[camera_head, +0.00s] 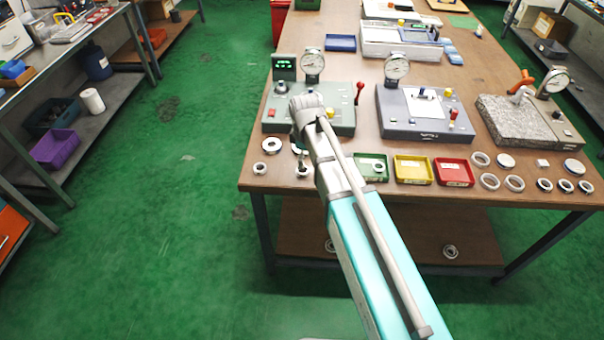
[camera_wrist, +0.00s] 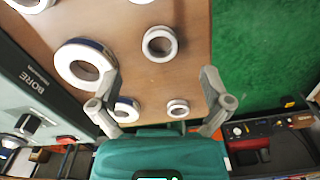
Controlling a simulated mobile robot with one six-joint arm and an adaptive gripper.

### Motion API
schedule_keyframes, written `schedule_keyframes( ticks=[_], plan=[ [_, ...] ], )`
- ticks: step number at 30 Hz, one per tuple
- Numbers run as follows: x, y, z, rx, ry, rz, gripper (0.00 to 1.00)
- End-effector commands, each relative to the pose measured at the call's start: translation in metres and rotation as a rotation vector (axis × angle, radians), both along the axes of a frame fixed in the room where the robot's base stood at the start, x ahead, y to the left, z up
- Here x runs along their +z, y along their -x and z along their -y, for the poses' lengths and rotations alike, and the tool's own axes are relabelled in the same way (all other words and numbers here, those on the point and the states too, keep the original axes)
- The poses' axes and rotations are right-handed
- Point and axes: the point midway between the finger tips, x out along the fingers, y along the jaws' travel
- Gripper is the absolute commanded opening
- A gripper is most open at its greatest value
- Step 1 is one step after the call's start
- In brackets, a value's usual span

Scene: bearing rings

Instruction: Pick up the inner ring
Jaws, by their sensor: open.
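My gripper (camera_wrist: 160,73) is open and empty in the wrist view, its two fingers spread above the brown table. A small pale ring (camera_wrist: 159,44) lies just beyond the fingertips, between their lines. A smaller ring (camera_wrist: 178,108) shows between the fingers, nearer the palm. A larger dark-edged ring (camera_wrist: 85,62) lies left of the left fingertip, and another ring (camera_wrist: 125,109) is partly hidden by the left finger. I cannot tell which one is the inner ring.
A grey-green gauge fixture (camera_head: 340,121) stands close behind the rings, marked BORE in the wrist view (camera_wrist: 35,75). Green (camera_head: 371,166), yellow (camera_head: 413,170) and red (camera_head: 454,172) trays lie to the right, with more rings (camera_head: 489,181) beyond. The table's left edge is close.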

Motion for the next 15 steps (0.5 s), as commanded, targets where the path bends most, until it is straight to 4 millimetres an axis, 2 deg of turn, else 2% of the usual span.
schedule_keyframes(
  ticks=[15],
  plan=[
    [-0.0058,-0.0003,-0.0008,0.0,0.0,0.0,0.98]
  ],
)
